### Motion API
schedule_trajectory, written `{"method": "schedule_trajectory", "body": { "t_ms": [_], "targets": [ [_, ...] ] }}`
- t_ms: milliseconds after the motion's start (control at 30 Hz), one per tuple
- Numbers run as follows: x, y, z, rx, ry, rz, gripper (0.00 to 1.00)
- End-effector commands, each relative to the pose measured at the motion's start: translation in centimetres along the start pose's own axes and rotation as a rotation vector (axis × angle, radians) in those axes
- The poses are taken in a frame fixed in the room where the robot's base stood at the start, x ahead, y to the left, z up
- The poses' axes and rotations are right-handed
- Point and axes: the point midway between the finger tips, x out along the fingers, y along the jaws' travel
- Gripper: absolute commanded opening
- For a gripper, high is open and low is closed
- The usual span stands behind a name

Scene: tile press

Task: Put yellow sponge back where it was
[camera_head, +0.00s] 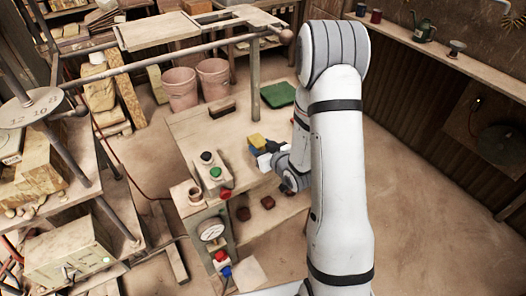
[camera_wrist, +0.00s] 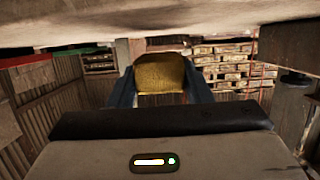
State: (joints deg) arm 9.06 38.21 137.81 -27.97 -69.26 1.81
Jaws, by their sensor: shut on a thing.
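The yellow sponge (camera_head: 258,141) is held at the right side of the pale workbench (camera_head: 190,130) in the head view. My gripper (camera_head: 266,150) is shut on it, with my white arm coming down from the right and hiding part of the gripper. In the wrist view the yellow sponge (camera_wrist: 161,76) sits between the two dark blue-grey fingers of my gripper (camera_wrist: 160,88). I cannot tell whether the sponge touches the bench.
A dark brown block (camera_head: 222,107) and a green pad (camera_head: 278,95) lie farther back. Reddish blocks (camera_head: 267,202) lie on a lower shelf. A pale surface (camera_wrist: 130,20) spans the wrist view's top.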

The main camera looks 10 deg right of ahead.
Motion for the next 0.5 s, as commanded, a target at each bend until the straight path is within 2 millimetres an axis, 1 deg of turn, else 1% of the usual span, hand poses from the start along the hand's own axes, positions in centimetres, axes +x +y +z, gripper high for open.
{"method": "schedule_trajectory", "body": {
  "t_ms": [33,100,200,500],
  "targets": [
    [0.2,0.0,0.8,0.002,-0.004,0.0,0.25],
    [0.5,0.0,1.5,0.001,-0.003,0.0,0.25],
    [0.7,0.0,2.1,0.001,-0.001,0.0,0.25],
    [0.7,0.1,2.3,0.0,0.0,0.001,0.25]
  ]
}}
